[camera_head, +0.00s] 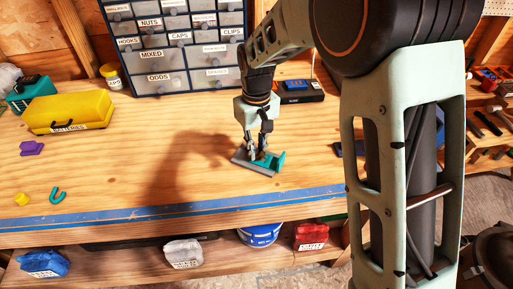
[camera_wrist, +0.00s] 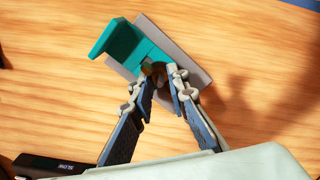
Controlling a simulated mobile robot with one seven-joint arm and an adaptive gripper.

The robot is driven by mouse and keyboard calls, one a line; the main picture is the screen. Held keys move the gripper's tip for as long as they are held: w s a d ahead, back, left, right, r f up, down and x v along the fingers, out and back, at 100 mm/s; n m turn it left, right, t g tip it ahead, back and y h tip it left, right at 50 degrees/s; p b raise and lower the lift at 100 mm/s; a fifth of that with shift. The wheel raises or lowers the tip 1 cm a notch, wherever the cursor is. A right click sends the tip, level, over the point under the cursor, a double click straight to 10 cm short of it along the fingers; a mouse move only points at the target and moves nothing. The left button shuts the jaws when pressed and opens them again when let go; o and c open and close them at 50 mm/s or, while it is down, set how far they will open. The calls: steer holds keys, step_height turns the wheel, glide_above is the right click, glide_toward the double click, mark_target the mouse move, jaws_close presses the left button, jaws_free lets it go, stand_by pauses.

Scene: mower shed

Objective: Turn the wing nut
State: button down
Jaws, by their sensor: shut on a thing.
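A teal bracket (camera_wrist: 122,40) stands on a flat grey plate (camera_wrist: 198,75) on the workbench; both also show in the head view, the bracket (camera_head: 277,162) and the plate (camera_head: 243,159). My gripper (camera_wrist: 162,78) points down at the bracket's inner end and is shut on a small part there, which I take to be the wing nut (camera_wrist: 160,70). The fingers hide most of this part, so its shape and angle cannot be told. In the head view my gripper (camera_head: 256,152) is above the plate.
A drawer cabinet (camera_head: 180,50) and a dark box with a blue top (camera_head: 299,91) stand behind. A yellow case (camera_head: 67,112), a purple piece (camera_head: 31,148), a teal hook (camera_head: 58,194) and a yellow piece (camera_head: 21,199) lie left. Blue tape (camera_head: 150,208) runs along the front edge.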

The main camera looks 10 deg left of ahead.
mark_target(257, 149)
steer(key=m, duration=0.4)
steer(key=shift+b, duration=0.4)
steer(key=shift+m, duration=2.2)
steer(key=c, duration=1.8)
jaws_free()
steer(key=shift+c, duration=0.2)
step_height(257, 149, up, 12)
